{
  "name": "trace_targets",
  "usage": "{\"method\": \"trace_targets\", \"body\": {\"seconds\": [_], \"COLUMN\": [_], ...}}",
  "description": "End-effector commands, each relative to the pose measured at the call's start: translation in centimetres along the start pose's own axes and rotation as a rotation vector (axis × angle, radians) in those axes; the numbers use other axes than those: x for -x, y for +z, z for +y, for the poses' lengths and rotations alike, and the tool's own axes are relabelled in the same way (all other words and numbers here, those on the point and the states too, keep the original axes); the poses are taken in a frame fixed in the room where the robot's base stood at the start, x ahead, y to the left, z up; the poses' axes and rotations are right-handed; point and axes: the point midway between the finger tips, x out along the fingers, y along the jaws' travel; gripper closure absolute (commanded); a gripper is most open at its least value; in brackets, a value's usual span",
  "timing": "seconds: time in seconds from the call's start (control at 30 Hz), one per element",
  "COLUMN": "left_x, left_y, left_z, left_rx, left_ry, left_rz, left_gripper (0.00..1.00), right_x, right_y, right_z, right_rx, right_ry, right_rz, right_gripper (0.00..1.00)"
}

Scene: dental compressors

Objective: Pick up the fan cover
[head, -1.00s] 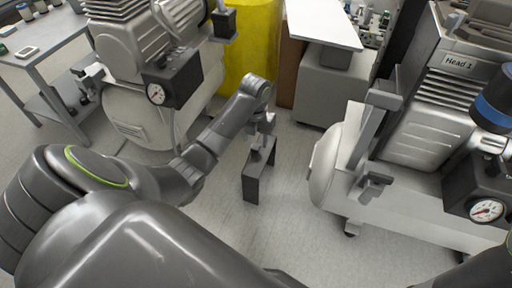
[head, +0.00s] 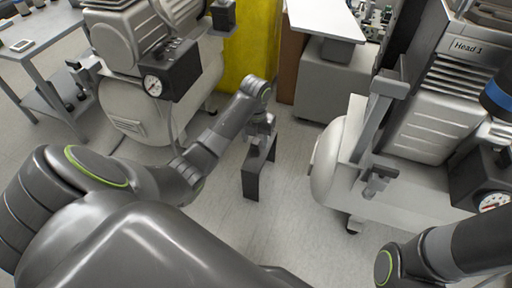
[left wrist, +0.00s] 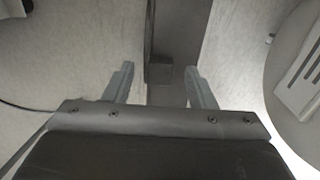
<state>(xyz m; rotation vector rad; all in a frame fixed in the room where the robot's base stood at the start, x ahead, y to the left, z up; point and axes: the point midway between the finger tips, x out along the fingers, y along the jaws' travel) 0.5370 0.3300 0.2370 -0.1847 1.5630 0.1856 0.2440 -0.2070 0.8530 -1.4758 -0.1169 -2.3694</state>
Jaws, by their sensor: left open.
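I cannot pick out the fan cover for certain. A dark, upside-down U-shaped piece (head: 251,178) is below my left gripper (head: 262,128) in the head view. In the left wrist view a dark panel (left wrist: 178,35) runs between the two fingers of my left gripper (left wrist: 160,86), nearer the right finger. The fingers are spread apart, and I see neither of them closed on the panel. Whether the piece stands on the floor is hard to tell. My right arm shows at the lower right of the head view, but its gripper is out of view.
A compressor marked Head 1 (head: 428,120) stands at right, with a pressure gauge (head: 494,202). Another compressor (head: 150,110) stands at upper left. A yellow bin (head: 250,50), a grey cabinet (head: 335,85) and a side table (head: 42,48) are behind.

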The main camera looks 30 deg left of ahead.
Motion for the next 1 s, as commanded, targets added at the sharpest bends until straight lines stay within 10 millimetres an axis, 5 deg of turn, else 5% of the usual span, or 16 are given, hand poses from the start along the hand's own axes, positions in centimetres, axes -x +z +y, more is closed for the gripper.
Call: {"method": "trace_targets", "body": {"seconds": [0.4,1.0], "left_x": [0.01,0.35], "left_y": [-0.01,0.04], "left_z": [-0.01,-0.02], "left_rx": [0.000,0.000], "left_ry": [0.000,0.000], "left_rz": [0.000,-0.002], "left_gripper": [0.99,1.00], "right_x": [0.00,-0.12], "right_y": [0.00,0.01], "right_z": [0.00,0.00], "right_rx": [0.000,0.004], "right_ry": [0.000,0.000], "right_rz": [0.000,0.004], "right_gripper": [0.64,0.64]}}
